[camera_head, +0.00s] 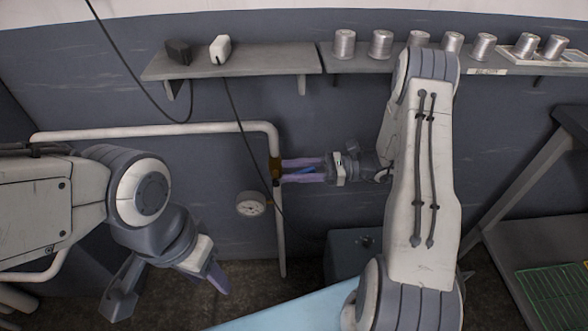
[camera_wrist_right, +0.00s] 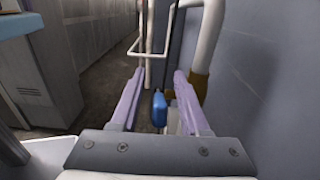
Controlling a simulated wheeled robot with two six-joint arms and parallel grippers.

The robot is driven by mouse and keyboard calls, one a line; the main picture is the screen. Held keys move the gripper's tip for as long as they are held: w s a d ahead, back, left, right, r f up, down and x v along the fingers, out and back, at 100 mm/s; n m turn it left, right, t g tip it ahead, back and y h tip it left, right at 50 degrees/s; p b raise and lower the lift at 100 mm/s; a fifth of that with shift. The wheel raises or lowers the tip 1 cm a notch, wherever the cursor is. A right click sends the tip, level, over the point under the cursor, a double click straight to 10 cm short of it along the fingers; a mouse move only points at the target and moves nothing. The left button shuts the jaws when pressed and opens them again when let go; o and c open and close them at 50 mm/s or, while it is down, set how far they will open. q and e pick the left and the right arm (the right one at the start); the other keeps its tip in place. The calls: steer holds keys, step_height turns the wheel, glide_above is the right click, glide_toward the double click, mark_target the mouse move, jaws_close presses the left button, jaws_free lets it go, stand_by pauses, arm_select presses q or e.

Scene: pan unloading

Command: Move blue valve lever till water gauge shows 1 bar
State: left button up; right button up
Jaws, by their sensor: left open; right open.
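The blue valve lever (camera_head: 306,171) sits on the brass valve (camera_head: 275,170) of the white wall pipe. My right gripper (camera_head: 303,171) is open, with its purple fingers on either side of the lever in the head view. In the right wrist view the blue lever (camera_wrist_right: 159,108) shows between the open fingers (camera_wrist_right: 157,92), nearer the right one. I cannot tell whether a finger touches it. The round water gauge (camera_head: 251,204) hangs left of the pipe below the valve; its reading is too small to make out. My left gripper (camera_head: 217,279) is open, low at the left, away from the valve.
The white pipe (camera_head: 160,131) runs along the wall and turns down at the valve. A shelf (camera_head: 235,63) above holds a black and a white block with hanging cables. Several metal cans (camera_head: 381,43) stand on the shelf to the right. A blue surface (camera_head: 290,308) lies at the front.

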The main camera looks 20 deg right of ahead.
jaws_close()
stand_by(1.4)
